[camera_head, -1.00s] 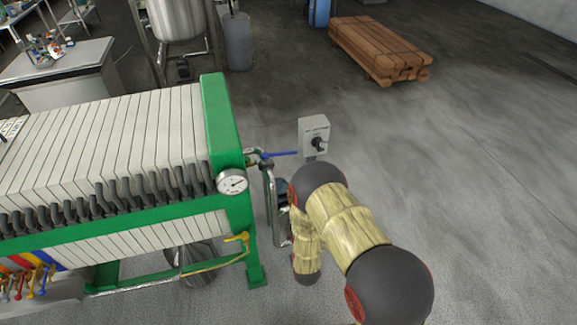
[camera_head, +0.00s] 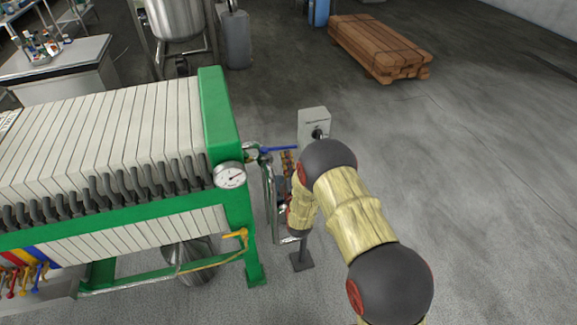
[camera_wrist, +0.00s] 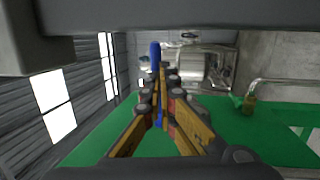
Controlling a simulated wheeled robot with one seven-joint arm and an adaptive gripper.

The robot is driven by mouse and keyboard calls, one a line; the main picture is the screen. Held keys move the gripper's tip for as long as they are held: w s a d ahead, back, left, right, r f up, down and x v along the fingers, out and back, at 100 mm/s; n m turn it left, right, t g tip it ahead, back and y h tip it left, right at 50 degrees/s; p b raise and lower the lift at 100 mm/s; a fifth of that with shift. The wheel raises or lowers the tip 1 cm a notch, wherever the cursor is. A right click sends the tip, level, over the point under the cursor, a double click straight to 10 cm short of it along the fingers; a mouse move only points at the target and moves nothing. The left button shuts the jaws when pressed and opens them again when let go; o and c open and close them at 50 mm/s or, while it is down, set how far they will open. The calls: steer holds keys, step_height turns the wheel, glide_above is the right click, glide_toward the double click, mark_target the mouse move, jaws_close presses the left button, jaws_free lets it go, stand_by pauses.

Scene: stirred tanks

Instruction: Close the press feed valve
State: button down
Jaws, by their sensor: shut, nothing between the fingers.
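The valve with a blue lever (camera_head: 279,149) sits on the steel pipe at the right end of the green filter press (camera_head: 215,105). In the head view the lever points right, away from the press. My gripper (camera_head: 287,157) is beside the lever, partly hidden by my arm. In the wrist view my gripper (camera_wrist: 164,76) is shut and empty, its fingertips close to the blue lever (camera_wrist: 155,55). The lever shows behind and between the finger links. I cannot tell whether they touch.
A grey switch box (camera_head: 314,122) on a post stands just right of the lever, close to my arm. A gauge (camera_head: 229,175) and a small yellow valve (camera_head: 236,234) are on the press end. Stacked timber (camera_head: 380,48) lies farther back. The floor at right is clear.

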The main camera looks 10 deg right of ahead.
steer(key=shift+w, duration=0.15)
steer(key=shift+w+d+r+b, duration=0.15)
steer(key=shift+w+b, duration=0.25)
steer(key=shift+w, duration=0.1)
steer(key=shift+w+d+r+b, duration=0.1)
steer(key=shift+w+r+b, duration=0.05)
steer(key=shift+w+b, duration=0.3)
